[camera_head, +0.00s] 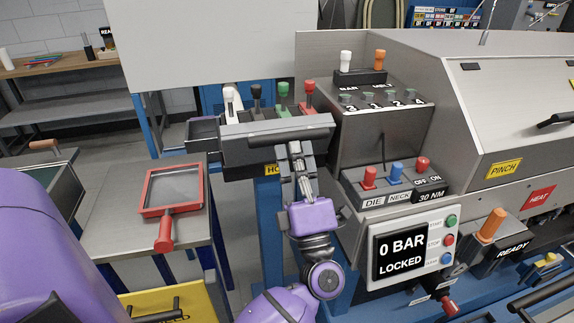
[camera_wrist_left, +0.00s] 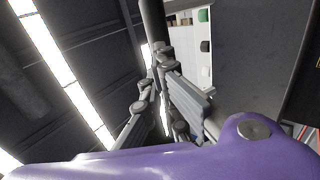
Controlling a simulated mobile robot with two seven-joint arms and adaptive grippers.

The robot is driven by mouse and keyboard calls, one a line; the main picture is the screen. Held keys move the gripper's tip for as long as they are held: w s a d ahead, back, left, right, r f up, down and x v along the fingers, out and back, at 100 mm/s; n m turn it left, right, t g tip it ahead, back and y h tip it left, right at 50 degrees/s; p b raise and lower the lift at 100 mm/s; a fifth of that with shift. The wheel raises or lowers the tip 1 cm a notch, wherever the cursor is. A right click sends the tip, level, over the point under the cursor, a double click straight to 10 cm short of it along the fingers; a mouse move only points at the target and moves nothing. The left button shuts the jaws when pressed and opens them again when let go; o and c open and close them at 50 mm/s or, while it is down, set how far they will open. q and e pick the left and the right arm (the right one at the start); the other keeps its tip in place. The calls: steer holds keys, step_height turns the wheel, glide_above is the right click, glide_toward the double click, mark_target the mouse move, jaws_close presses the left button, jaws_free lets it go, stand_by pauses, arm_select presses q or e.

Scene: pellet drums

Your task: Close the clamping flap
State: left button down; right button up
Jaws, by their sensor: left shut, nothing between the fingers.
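In the left wrist view the closed fingers (camera_wrist_left: 168,95) point up towards a dark bar (camera_wrist_left: 152,20). The gripper hides part of the block's front. My right gripper is not in view.
Four-coloured levers (camera_head: 282,92) stand behind the plate. To the right is a control box with a display (camera_head: 400,255) reading 0 BAR, LOCKED, and red and blue knobs (camera_head: 396,172). A red-framed screen (camera_head: 174,190) lies on the left table. A pale panel hangs above.

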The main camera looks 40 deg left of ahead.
arm_select(q)
steer(key=p+x, duration=0.1)
steer(key=x, duration=0.4)
steer(key=shift+w+d+r+p, duration=0.1)
steer(key=shift+d+p, duration=0.05)
steer(key=shift+p, duration=0.15)
steer(key=shift+p+x, duration=0.3)
steer(key=shift+x, duration=0.8)
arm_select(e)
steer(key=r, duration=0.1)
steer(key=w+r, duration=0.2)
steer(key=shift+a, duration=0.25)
arm_select(q)
steer(key=shift+w, duration=0.1)
